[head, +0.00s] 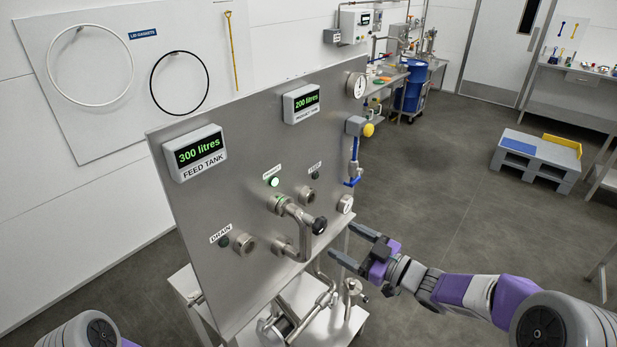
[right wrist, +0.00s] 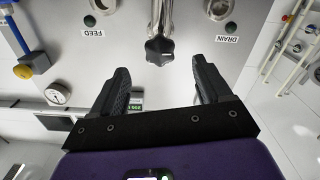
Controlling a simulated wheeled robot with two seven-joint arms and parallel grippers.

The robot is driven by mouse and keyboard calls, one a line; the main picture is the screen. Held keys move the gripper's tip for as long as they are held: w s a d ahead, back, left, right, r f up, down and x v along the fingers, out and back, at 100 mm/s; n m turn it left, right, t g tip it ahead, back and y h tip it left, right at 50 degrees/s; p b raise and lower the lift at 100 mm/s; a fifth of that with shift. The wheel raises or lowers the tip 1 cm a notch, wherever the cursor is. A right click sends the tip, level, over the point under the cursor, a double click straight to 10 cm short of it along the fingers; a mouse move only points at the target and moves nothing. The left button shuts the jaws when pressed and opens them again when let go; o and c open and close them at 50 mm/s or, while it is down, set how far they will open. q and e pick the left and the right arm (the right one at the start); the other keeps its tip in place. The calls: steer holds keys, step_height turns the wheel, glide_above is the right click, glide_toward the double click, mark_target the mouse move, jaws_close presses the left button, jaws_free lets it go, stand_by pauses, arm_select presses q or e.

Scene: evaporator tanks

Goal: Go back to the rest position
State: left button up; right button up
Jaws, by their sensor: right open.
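My right gripper (head: 342,240) is open and empty in front of the lower right of the steel panel (head: 235,120). In the right wrist view its two fingers (right wrist: 161,72) are spread apart, with a dark knob (right wrist: 160,50) on a bent pipe beyond them, untouched. The same knob (head: 319,225) shows in the head view, left of the gripper, on the bent pipe (head: 303,240) at the panel's middle. Of my left arm only a rounded part shows at the lower left; its gripper is out of view.
The feed tank display (head: 196,152) reads 300 litres and the other display (head: 302,103) 200 litres. A green lamp (head: 274,182) is lit. A blue-handled valve (head: 354,165) sits at the panel's right edge. The floor (head: 440,190) to the right is clear, up to a grey pallet (head: 535,155).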

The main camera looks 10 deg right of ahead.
steer(key=a+f+m+g+h, duration=0.1)
steer(key=f+m+h, duration=0.15)
steer(key=f, duration=0.65)
steer(key=a+f+m+g+h+b, duration=0.15)
steer(key=f+m, duration=0.25)
steer(key=f, duration=0.5)
steer(key=a+f+m+g+h, duration=0.2)
steer(key=f+m, duration=0.1)
steer(key=f, duration=0.5)
steer(key=s+a+f+m+g, duration=0.1)
steer(key=s+a+f+g, duration=0.2)
steer(key=s+f, duration=0.5)
steer(key=s+a+f+m+g, duration=0.2)
steer(key=s+a+f+g, duration=0.2)
steer(key=s+f, duration=0.5)
steer(key=s+g+b, duration=0.1)
steer(key=s+g, duration=0.1)
steer(key=s, duration=0.2)
steer(key=shift+s+f+h, duration=0.15)
steer(key=shift+s+h, duration=0.1)
steer(key=shift+h, duration=0.15)
steer(key=shift+a, duration=0.1)
